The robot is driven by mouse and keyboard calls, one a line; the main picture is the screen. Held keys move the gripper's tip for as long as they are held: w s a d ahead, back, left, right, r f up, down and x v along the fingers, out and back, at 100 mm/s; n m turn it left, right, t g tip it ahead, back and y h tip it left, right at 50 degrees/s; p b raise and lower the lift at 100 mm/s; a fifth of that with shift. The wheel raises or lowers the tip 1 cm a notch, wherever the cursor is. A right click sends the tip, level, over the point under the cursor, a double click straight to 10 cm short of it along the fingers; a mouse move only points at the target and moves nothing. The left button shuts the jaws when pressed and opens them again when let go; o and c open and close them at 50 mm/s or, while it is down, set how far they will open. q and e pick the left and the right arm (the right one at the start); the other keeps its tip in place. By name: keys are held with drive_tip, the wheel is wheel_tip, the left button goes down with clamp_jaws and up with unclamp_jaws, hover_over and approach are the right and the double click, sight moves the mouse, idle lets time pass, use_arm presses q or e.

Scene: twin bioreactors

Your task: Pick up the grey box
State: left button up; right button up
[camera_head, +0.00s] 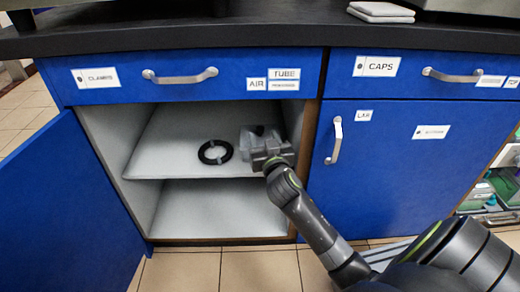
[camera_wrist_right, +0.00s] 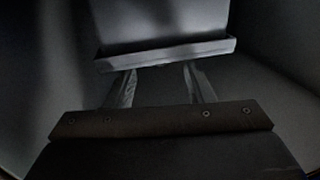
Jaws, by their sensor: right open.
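The grey box (camera_head: 247,141) stands on the upper shelf inside the open cabinet, towards the right. My right gripper (camera_head: 266,148) is at the box and hides part of it. My left gripper is not in view.
A black ring (camera_head: 215,142) lies on the upper shelf (camera_head: 160,160), left of the box. The blue cabinet door (camera_head: 70,205) stands open at the left. A closed drawer (camera_head: 120,80) is above the opening. The lower shelf (camera_head: 215,210) is empty.

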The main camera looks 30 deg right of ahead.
drive_tip(key=shift+b+x, duration=0.3)
drive_tip(key=shift+x, duration=1.1)
drive_tip(key=shift+c, duration=0.2)
drive_tip(key=shift+a, duration=0.1)
clamp_jaws()
